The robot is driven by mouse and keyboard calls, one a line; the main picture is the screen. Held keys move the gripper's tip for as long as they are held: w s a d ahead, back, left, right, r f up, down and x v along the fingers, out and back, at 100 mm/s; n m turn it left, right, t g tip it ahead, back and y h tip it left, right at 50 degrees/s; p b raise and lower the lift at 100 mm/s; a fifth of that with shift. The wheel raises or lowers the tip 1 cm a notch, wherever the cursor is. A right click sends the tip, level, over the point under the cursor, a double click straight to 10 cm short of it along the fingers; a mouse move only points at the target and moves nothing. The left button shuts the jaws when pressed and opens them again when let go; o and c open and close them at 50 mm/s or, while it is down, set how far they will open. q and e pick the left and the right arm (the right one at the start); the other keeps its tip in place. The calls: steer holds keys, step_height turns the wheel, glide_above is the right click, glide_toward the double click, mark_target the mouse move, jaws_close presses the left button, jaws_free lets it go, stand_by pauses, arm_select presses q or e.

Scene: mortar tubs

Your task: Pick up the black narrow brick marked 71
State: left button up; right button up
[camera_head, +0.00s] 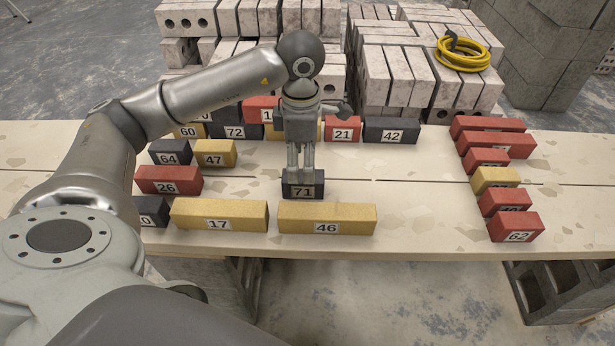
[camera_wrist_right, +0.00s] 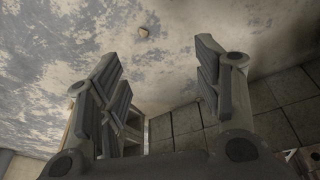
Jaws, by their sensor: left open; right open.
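The black narrow brick marked 71 (camera_head: 303,191) lies on the plank table in the head view, behind the yellow brick marked 46 (camera_head: 327,218). My left gripper (camera_head: 300,172) points straight down right over brick 71, its fingertips at the brick's top. The fingers are open; I cannot tell whether they reach down either side of it. My right gripper (camera_wrist_right: 165,85) shows in the right wrist view, open and empty over the floor, with no brick between its fingers.
A yellow brick marked 17 (camera_head: 219,216) lies left of brick 46. Black brick 72 (camera_head: 236,131), red brick 21 (camera_head: 342,131) and black brick 42 (camera_head: 391,132) lie behind. Several red bricks, such as 62 (camera_head: 515,228), line the right. The table (camera_head: 420,195) is bare at centre right.

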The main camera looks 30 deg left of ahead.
arm_select(q)
steer(key=f, duration=0.4)
steer(key=f+b, duration=0.1)
steer(key=f, duration=0.3)
steer(key=shift+w+a, duration=0.1)
steer(key=shift+w, duration=0.1)
arm_select(e)
steer(key=v, duration=0.2)
steer(key=w+v, duration=0.1)
steer(key=v, duration=0.1)
steer(key=shift+s+r, duration=0.1)
steer(key=shift+r, duration=0.25)
arm_select(q)
steer(key=c, duration=1.4)
steer(key=shift+r, duration=0.1)
